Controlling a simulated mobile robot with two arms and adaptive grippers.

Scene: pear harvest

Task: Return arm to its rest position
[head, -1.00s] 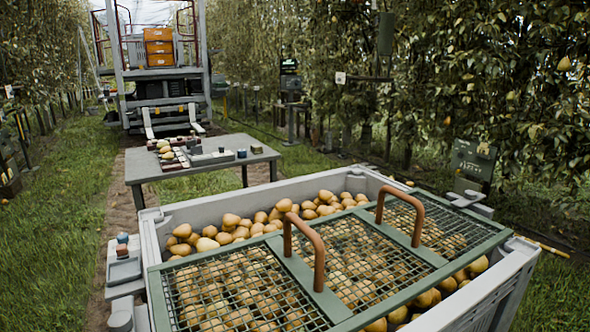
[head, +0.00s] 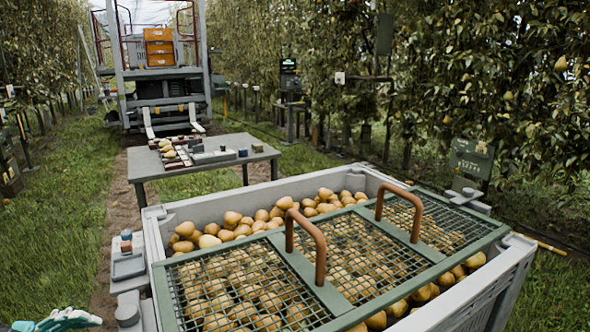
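Neither of my arms shows clearly. At the bottom left edge, a white and teal, glove-like thing (head: 62,319) shows over the grass, with a small dark part at its left end. I cannot tell whether this dark part belongs to my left gripper or whether it holds the thing. My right gripper is out of view.
A large grey bin (head: 215,208) full of pears (head: 265,218) stands in front, partly covered by a green mesh lid (head: 335,290) with two brown handles. A grey table (head: 205,160) with several items stands behind. A platform machine (head: 165,90) is farther back. Grass lies left.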

